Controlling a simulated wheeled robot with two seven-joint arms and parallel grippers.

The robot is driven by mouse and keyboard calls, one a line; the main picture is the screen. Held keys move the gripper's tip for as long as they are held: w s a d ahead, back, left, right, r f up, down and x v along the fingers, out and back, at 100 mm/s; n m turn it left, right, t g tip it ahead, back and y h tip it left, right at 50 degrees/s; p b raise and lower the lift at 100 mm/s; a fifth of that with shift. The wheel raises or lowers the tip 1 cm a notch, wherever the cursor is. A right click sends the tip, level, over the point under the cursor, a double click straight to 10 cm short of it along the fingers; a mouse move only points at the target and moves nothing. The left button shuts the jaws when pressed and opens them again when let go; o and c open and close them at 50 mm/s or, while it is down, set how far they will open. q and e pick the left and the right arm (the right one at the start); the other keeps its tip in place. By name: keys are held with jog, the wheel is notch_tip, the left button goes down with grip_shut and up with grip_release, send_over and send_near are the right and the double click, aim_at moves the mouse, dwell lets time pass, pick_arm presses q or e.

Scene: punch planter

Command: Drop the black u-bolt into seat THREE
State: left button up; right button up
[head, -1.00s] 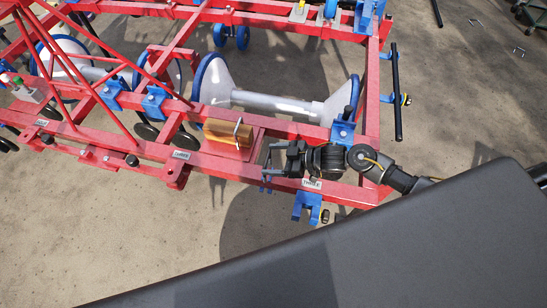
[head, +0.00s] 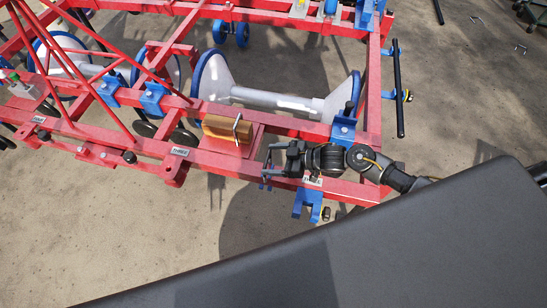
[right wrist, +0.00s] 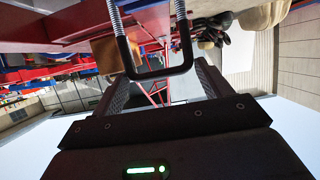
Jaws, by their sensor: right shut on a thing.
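My right gripper (head: 273,161) is shut on the black u-bolt (right wrist: 155,74), above the front red beam. In the right wrist view the u-bolt sits between my two fingers (right wrist: 163,90). Its black bend is nearest the palm and its silver threaded legs point away, their ends cut off by the picture edge. In the head view the held u-bolt is too small to make out clearly. White labels mark the red beam; one beside the block (head: 180,152) seems to read THREE, and another (head: 312,181) lies below my gripper. My left gripper is not in view.
A wooden block (head: 222,128) with a metal clip over it sits on the red frame just left of my gripper. Blue brackets (head: 308,204) and (head: 343,130) stand close by. A large grey roller (head: 275,100) lies behind. A dark panel fills the lower right.

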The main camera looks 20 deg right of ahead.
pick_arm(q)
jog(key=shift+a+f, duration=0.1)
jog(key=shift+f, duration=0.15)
pick_arm(e)
jog(key=shift+f, duration=0.35)
jog(key=shift+f+b, duration=0.4)
jog(key=shift+b, duration=0.1)
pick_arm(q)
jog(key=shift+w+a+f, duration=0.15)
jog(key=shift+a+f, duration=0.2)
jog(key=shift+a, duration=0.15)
pick_arm(e)
jog(key=shift+f, duration=0.1)
pick_arm(q)
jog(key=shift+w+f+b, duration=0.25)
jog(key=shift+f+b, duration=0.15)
jog(key=shift+b, duration=0.15)
pick_arm(e)
jog(key=shift+f, duration=0.6)
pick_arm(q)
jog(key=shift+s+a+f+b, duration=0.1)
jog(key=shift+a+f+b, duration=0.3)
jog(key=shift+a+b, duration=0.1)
pick_arm(e)
jog(key=shift+f, duration=0.65)
